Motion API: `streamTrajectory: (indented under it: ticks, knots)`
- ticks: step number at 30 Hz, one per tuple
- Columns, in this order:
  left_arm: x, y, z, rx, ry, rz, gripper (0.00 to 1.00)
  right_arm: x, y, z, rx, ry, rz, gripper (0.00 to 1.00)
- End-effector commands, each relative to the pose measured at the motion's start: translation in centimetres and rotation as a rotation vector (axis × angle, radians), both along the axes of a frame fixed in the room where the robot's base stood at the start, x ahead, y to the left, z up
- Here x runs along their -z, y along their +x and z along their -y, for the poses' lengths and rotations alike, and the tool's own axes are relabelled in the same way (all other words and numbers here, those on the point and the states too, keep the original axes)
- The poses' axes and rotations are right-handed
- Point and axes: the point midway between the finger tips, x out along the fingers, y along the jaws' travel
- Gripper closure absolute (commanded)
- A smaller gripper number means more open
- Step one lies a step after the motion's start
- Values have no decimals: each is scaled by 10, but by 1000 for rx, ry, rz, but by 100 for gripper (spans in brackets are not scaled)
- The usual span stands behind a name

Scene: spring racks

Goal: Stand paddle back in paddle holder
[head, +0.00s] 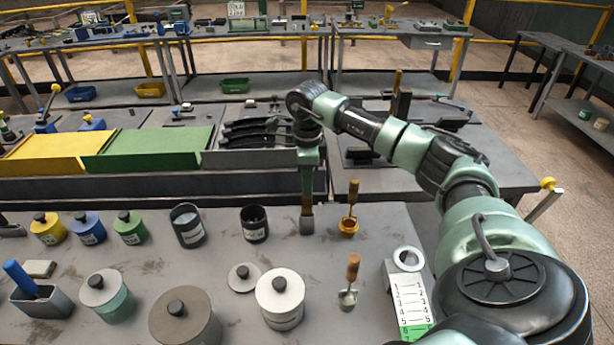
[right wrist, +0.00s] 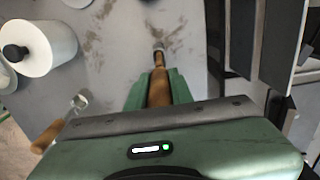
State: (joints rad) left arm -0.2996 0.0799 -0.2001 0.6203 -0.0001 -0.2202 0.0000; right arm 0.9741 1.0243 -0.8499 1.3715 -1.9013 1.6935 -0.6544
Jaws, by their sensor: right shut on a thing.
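The paddle (head: 307,205) has a brown wooden shaft and a grey end, and it hangs nearly upright with the grey end down. My right gripper (head: 308,172) is shut on its upper part above the back of the near table. In the right wrist view, the paddle (right wrist: 159,88) runs out from between the fingers of the gripper (right wrist: 160,98). I cannot tell whether its grey end touches the table. No holder is clearly marked; an open grey can (head: 188,228) and an open black can (head: 255,225) stand left of the paddle. My left gripper is out of view.
A white lidded pot (head: 281,305) and a loose lid (head: 243,278) are in front. A grey box (head: 42,308) with a blue-handled tool stands far left.

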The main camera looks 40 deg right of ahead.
Motion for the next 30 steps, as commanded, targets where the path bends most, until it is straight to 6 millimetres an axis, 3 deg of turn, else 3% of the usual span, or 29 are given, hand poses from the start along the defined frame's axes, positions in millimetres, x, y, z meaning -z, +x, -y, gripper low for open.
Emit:
streamTrajectory:
  ticks: [30]
  knots:
    - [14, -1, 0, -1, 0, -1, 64, 21, 0, 0, 0, 0, -1, 100]
